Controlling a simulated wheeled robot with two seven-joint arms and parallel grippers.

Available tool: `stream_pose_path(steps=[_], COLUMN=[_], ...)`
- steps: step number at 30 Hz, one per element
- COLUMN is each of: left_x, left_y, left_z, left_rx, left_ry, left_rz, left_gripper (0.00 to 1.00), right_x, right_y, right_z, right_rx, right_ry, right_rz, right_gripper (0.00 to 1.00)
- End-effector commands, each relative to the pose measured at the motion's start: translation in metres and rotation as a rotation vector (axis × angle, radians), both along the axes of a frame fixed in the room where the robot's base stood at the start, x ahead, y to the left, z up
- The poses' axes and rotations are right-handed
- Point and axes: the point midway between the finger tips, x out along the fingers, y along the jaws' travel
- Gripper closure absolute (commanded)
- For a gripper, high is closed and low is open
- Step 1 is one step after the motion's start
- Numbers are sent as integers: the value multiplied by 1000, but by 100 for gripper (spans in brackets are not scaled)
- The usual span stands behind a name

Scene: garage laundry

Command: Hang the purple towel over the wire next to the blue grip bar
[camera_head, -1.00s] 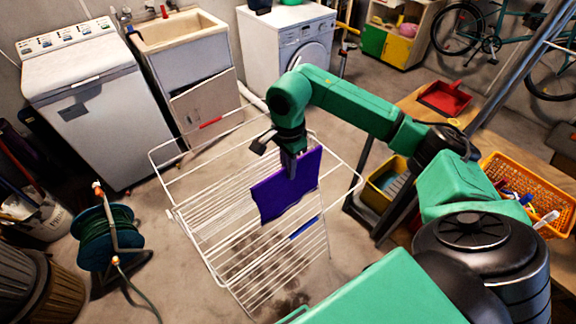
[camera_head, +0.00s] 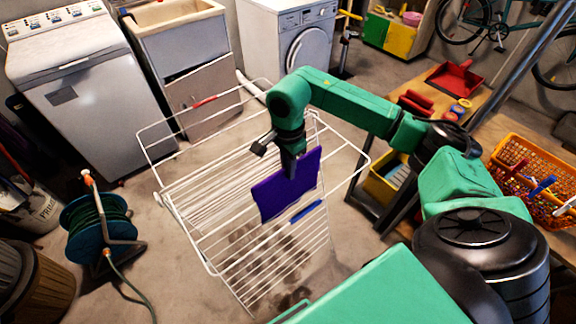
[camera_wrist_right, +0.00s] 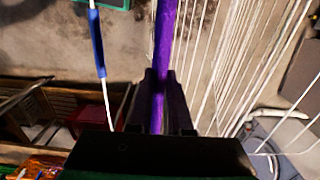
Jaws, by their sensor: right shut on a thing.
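The purple towel (camera_head: 283,197) hangs from my right gripper (camera_head: 291,172), a flat sheet over the white wire drying rack (camera_head: 190,238). The right gripper is shut on its upper edge and points down. The blue grip bar (camera_head: 306,212) is on a rack wire at the towel's lower right. In the right wrist view the towel (camera_wrist_right: 165,40) is a thin strip seen edge-on between the fingers (camera_wrist_right: 160,85). The blue grip bar (camera_wrist_right: 98,45) is left of it, with a gap between. Whether the towel touches any wire, I cannot tell. My left gripper is not in view.
A red grip bar (camera_head: 204,102) is on the rack's far side. A hose reel (camera_head: 98,228) stands left of the rack. A wooden bench (camera_head: 425,98) with a red dustpan (camera_head: 453,80) and an orange basket (camera_head: 530,165) is at the right. A washing machine (camera_head: 80,88) stands behind.

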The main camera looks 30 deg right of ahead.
Motion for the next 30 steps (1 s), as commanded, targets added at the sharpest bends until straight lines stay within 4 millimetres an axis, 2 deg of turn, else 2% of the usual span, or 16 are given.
stream_pose_path(steps=[1, 15, 21, 29, 30], left_x=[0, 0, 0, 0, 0], left_y=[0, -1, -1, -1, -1], left_z=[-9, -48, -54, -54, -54], left_rx=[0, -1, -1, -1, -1], left_ry=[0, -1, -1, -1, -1], left_rz=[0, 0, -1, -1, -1], left_gripper=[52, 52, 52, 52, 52], right_x=[0, 0, 0, 0, 0], right_y=[0, 0, 0, 0, 0], right_z=[-10, -55, -63, -63, -63], right_rx=[0, 0, 0, 0, 0], right_ry=[0, 0, 0, 0, 0], right_rz=[0, 0, 0, 0, 0], right_gripper=[100, 100, 100, 100, 75])
